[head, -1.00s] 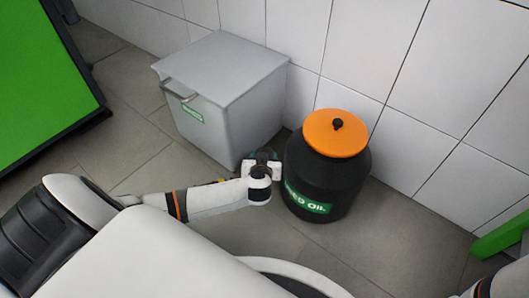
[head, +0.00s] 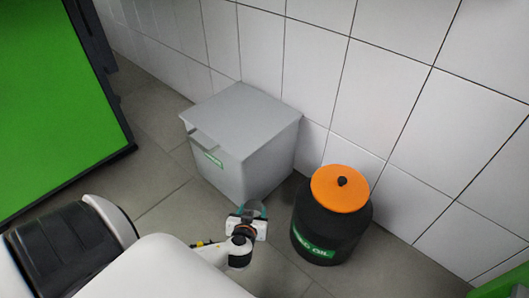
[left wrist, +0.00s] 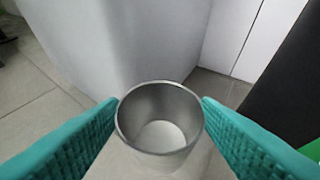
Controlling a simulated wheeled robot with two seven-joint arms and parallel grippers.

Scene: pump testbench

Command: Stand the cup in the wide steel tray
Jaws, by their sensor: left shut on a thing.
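The cup (left wrist: 160,122) is a grey metal cylinder, open at the top. In the left wrist view it is upright between the teal fingers of my left gripper (left wrist: 160,118), which is shut on it, one finger on each side. I look down into its empty inside. In the head view my left gripper (head: 251,210) is low, in front of the grey bin and left of the black barrel; the cup is hard to make out there. The wide steel tray is not in these views. My right gripper is not in view.
A grey lidded bin (head: 240,125) stands by the white tiled wall (head: 410,100). A black barrel (head: 328,228) with an orange lid stands right of it. A large green panel (head: 55,110) is at the left. Grey floor (head: 150,150) is clear between panel and bin.

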